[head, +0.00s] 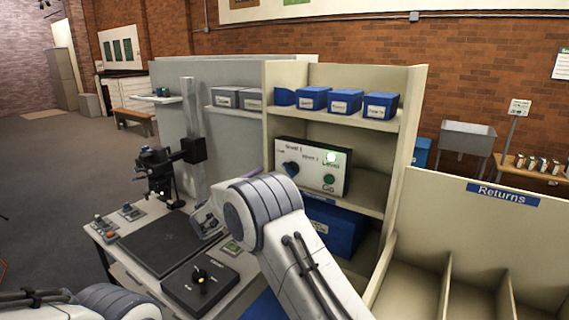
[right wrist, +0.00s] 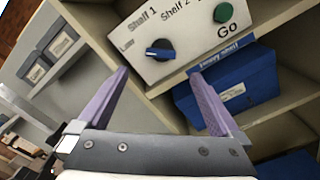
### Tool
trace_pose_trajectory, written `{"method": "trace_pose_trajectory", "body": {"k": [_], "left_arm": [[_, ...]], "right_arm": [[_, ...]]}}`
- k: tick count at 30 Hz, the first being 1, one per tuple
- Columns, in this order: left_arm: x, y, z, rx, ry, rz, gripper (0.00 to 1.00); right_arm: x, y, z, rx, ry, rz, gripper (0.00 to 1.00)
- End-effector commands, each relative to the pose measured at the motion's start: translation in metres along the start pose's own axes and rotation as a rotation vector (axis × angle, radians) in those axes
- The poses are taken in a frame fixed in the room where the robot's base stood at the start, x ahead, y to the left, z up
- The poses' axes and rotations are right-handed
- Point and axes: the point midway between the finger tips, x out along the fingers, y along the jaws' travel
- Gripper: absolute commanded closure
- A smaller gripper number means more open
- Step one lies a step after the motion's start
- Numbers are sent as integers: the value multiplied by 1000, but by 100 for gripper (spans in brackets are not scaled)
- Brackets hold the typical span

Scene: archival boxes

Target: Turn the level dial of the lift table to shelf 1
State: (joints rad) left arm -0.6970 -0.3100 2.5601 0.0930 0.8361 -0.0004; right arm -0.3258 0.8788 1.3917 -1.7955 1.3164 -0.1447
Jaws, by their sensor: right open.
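The control panel (head: 312,180) is a white-faced box on the beige shelf unit. My left gripper is out of frame.
Blue boxes (head: 345,100) stand on the shelf above, and a larger blue box (head: 335,228) sits below the panel. A black box with a yellow-marked knob (head: 201,282) lies on the worktable. The Returns bin (head: 480,215) stands at right.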

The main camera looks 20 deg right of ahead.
Motion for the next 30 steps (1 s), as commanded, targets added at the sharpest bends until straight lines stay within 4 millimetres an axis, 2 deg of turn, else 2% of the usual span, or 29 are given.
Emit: {"method": "trace_pose_trajectory", "body": {"k": [9, 15, 21, 28, 29, 30], "left_arm": [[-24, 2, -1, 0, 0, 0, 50], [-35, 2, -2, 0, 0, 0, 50], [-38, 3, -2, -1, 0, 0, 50], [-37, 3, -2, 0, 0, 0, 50], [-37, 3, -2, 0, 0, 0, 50], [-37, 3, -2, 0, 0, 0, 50]], "right_arm": [[56, 0, 3, 0, -1, -5, 0], [86, -1, 1, 0, 0, -4, 0], [98, -1, 0, 1, 1, -2, 0], [98, -2, 0, 1, 1, -2, 0], [98, -1, 0, 1, 1, -2, 4], [98, -1, 0, 1, 1, -2, 19]]}}
